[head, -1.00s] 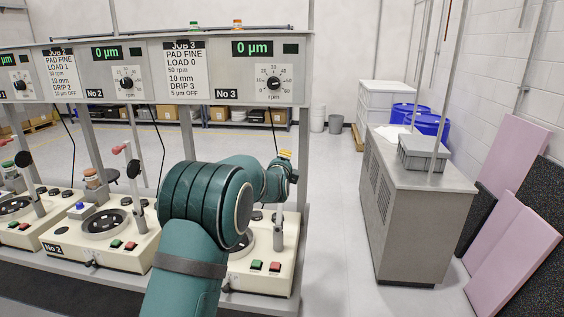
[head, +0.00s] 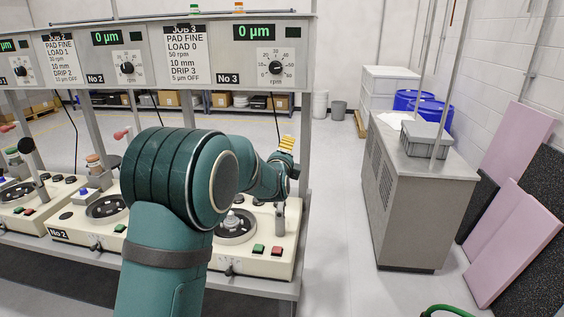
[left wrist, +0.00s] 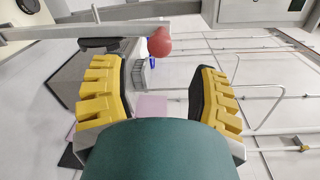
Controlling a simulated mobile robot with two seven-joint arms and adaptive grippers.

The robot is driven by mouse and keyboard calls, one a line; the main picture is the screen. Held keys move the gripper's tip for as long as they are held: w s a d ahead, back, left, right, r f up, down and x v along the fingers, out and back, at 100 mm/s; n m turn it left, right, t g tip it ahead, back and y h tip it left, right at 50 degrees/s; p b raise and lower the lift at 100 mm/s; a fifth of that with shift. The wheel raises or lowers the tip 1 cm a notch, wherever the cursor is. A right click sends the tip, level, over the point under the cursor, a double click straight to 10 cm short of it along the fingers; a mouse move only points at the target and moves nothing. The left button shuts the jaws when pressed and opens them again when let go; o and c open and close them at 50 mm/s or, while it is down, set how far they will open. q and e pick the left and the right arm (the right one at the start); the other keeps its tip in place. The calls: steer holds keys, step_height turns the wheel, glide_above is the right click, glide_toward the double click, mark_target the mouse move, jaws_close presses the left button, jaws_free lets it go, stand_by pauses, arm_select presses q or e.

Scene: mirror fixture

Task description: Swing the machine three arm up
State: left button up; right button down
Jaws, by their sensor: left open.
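Machine three (head: 240,262) is the cream unit under the No 3 panel. Its round dark plate (head: 234,236) shows beside my teal left arm. A grey upright post (head: 279,224) stands at the right of the plate; its top is hidden behind my gripper. My left gripper (head: 286,146), with yellow fingers, is above this post. In the left wrist view my gripper (left wrist: 158,68) is open. A red ball knob (left wrist: 159,42) at the end of a grey bar (left wrist: 85,31) appears in the gap just past the fingertips, with nothing gripped.
Machine two (head: 85,230) stands to the left. The No 3 panel (head: 252,68) hangs above my gripper on a grey frame. A grey cabinet (head: 415,205) with a grey box (head: 424,140) stands right, across open floor. A green curved thing (head: 445,308) shows at lower right.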

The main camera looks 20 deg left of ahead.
arm_select(q)
steer(key=v, duration=0.5)
steer(key=shift+s+d, duration=0.15)
steer(key=shift+s, duration=0.15)
steer(key=shift+f, duration=0.1)
